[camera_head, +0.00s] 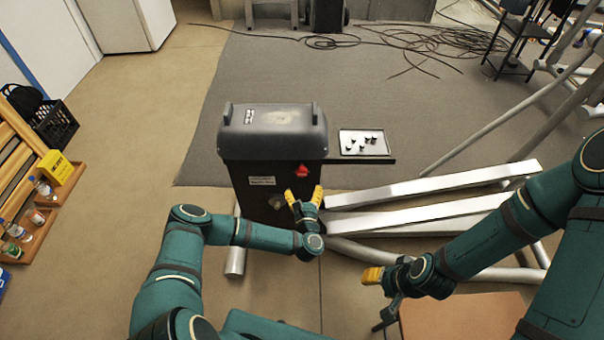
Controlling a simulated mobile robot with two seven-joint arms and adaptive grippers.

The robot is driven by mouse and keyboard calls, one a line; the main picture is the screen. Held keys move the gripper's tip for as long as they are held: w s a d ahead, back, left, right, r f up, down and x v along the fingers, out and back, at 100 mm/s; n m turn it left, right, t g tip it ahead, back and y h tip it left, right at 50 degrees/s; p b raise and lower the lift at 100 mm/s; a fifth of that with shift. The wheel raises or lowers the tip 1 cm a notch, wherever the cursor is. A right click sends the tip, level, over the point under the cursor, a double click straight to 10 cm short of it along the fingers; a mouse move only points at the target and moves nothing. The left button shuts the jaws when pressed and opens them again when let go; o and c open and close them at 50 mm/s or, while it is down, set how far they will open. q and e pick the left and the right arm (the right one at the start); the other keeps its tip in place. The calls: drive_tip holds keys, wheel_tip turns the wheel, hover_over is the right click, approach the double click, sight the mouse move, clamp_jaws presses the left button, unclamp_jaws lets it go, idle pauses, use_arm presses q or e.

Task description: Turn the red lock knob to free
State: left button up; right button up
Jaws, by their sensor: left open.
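The red lock knob (301,171) sits on the dark front face of the machine housing (250,190), near its right edge. My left gripper (304,192) is just below the knob in the picture, its two yellow fingertips spread apart and empty. I cannot tell how far it is from the face. My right gripper (372,275) is low and to the right, well away from the knob. Its yellow fingers overlap in this view, so its opening is unclear. The knob's markings are too small to read.
A tray of small dark parts (364,143) sits on a shelf right of the housing. Silver beams (420,188) extend rightward from it. A wooden-topped stool (462,318) is below my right arm. Cables (420,38) lie on the mat behind. Wooden shelves (40,215) stand at the left.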

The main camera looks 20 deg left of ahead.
sight(302, 174)
use_arm(q)
drive_tip(key=b+x, duration=0.1)
drive_tip(key=x, duration=0.7)
drive_tip(key=shift+w, duration=0.1)
drive_tip(key=c, duration=1.2)
